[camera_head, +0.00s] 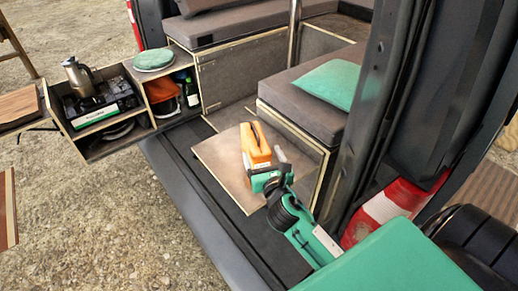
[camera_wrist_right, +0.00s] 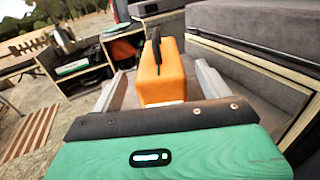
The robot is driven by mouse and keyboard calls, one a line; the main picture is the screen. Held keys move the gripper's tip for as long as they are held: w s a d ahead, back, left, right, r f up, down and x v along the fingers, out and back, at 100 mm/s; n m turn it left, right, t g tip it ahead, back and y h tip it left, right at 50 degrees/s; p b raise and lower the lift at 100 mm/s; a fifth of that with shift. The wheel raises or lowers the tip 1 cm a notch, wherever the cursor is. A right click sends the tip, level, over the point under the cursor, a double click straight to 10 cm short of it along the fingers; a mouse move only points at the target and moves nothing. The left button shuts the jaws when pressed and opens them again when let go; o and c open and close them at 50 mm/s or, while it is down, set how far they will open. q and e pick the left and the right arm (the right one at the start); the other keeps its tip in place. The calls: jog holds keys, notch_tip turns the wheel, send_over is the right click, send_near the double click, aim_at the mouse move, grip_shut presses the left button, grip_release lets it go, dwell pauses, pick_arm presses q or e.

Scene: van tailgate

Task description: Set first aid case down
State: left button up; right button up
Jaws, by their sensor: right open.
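The first aid case (camera_head: 254,143) is an orange box with a dark handle along its top. It stands upright on the wooden board (camera_head: 213,159) in the van's rear opening. In the right wrist view the case (camera_wrist_right: 163,78) sits between the two pale fingers of my right gripper (camera_wrist_right: 163,92), which are spread apart with a gap visible on both sides. In the head view my right gripper (camera_head: 263,164) is at the near side of the case, its arm coming from the lower right. My left gripper is not in view.
A slide-out kitchen box (camera_head: 92,128) with a stove and a moka pot (camera_head: 82,80) stands at left. An open cubby (camera_head: 168,85) holds an orange item and bottles. A grey cushioned bench (camera_head: 300,98) with a green pillow (camera_head: 330,83) borders the board at right.

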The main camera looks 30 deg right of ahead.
jog(key=b+v, duration=0.1)
jog(key=v, duration=0.5)
jog(key=shift+s, duration=0.25)
jog(key=shift+a, duration=0.1)
